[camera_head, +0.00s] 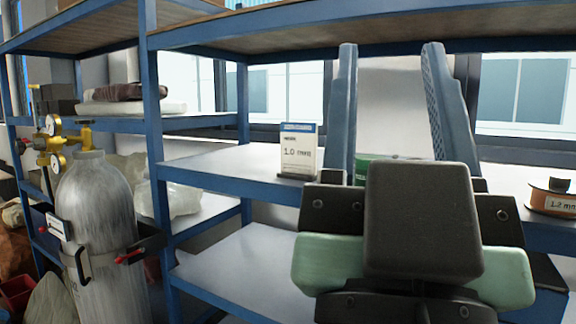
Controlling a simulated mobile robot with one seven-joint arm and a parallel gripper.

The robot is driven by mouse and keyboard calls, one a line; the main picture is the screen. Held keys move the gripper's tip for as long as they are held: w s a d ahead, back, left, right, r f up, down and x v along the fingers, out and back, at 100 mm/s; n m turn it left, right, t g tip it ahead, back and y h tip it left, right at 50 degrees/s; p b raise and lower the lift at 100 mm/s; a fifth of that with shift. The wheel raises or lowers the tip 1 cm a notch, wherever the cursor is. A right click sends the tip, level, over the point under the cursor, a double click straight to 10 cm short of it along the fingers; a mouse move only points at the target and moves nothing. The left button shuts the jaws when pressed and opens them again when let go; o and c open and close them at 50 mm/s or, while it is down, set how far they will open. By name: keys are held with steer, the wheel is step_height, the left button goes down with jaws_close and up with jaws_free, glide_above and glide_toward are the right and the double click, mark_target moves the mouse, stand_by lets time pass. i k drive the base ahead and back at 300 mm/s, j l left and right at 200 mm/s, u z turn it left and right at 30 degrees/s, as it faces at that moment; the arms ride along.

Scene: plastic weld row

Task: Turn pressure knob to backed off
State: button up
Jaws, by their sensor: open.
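A grey gas cylinder (97,215) stands upright at the left. A brass regulator (72,137) with two round gauges sits on its top. My gripper (390,48) is at the right, well apart from the regulator. Its two blue fingers point up and are spread wide, with nothing between them.
Blue metal shelving (157,150) stands behind and right of the cylinder, its post close by. A 1.0 mm box (298,150) and an orange-black 1.2 mm spool (553,197) sit on the middle shelf. A bracket (140,248) with red-tipped parts surrounds the cylinder.

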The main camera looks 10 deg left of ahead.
mark_target(20, 146)
steer(key=u, duration=1.65)
steer(key=i+j+z, duration=0.45)
steer(key=i+j, duration=1.45)
steer(key=j, duration=0.05)
